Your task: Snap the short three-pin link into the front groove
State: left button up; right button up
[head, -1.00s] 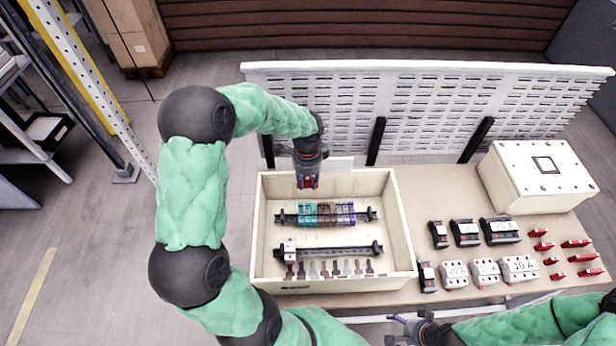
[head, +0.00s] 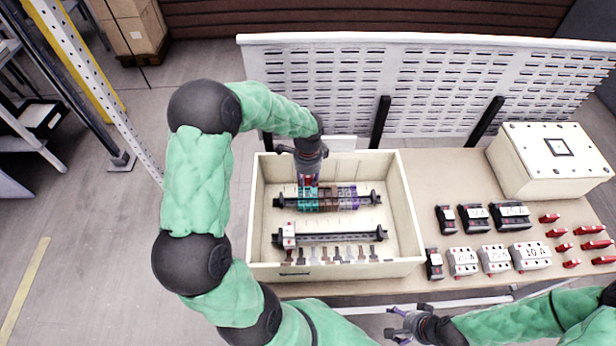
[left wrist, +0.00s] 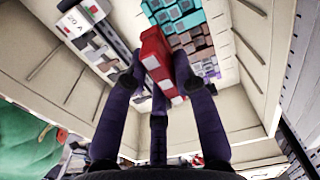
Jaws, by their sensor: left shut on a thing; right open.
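My left gripper (head: 308,178) is shut on a red link (left wrist: 157,60), which it holds upright between its fingers in the left wrist view. The gripper points down at the left end of the back rail in the open box. Teal, brown and purple terminal blocks (head: 334,197) sit on that rail. The link's lower end is close to the teal blocks (left wrist: 176,18); I cannot tell whether it touches them. The grooves are too small to make out in the head view. My right gripper (head: 405,325) is open and empty at the front, below the table edge.
The cream box (head: 413,240) has raised walls around both rails. A front rail (head: 335,237) carries one breaker at its left end. Several breakers (head: 495,259) and loose red links (head: 556,232) lie on the table at right. A cream closed box (head: 550,165) stands behind them.

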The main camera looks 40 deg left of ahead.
pick_arm(q)
jog(key=b, duration=0.6)
send_over(308, 204)
jog(key=f, duration=0.8)
jog(key=shift+w+a+f, duration=0.1)
jog(key=shift+w+a, duration=0.1)
jog(key=shift+w, duration=0.05)
jog(key=shift+f+b, duration=0.55)
jog(key=shift+f, duration=0.6)
jog(key=shift+f+b, duration=0.35)
jog(key=shift+f, duration=0.25)
